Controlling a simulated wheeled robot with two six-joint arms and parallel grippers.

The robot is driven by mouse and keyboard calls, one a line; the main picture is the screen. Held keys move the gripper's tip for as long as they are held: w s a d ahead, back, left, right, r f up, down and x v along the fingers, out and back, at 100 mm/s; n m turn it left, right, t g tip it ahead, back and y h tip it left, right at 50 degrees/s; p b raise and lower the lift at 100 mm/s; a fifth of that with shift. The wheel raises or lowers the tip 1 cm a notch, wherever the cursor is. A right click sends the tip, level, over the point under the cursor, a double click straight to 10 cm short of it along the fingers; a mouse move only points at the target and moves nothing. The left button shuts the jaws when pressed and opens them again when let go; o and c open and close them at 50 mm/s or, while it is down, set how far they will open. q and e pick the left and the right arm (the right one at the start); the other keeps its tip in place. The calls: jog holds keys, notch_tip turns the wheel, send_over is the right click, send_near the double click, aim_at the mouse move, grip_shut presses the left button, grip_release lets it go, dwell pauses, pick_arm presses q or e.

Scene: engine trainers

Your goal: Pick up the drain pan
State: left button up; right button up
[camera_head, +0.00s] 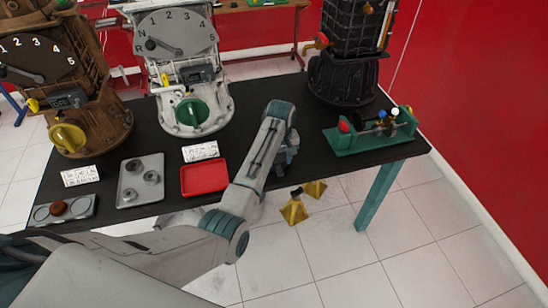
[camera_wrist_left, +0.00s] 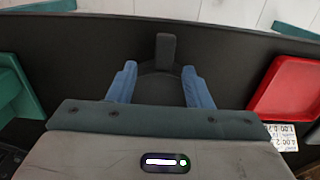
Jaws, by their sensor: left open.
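A shallow red tray (camera_head: 204,178) with a raised rim lies flat near the table's front edge and looks like the drain pan. It also shows at the right in the left wrist view (camera_wrist_left: 288,88). My left gripper (camera_head: 287,155) is over the table to the right of the red tray and apart from it. In the left wrist view its two blue fingers (camera_wrist_left: 158,92) are spread. A dark grey upright piece (camera_wrist_left: 166,50) and a dark rounded shape show between and beyond them; I cannot tell what they are. My right gripper is not in view.
A grey tray with metal parts (camera_head: 140,181) and a white card (camera_head: 201,151) are near the red tray. A white gearbox housing (camera_head: 187,75) stands behind it. A green fixture (camera_head: 369,131) and a black housing (camera_head: 343,75) stand at right. Yellow objects (camera_head: 294,210) are on the floor.

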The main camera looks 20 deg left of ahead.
aim_at(279, 166)
pick_arm(q)
jog(key=shift+s+a+f+p, duration=0.15)
jog(key=shift+f+p, duration=0.35)
jog(key=shift+f, duration=1.7)
jog(key=shift+c, duration=0.4)
grip_shut()
jog(key=shift+r, duration=0.1)
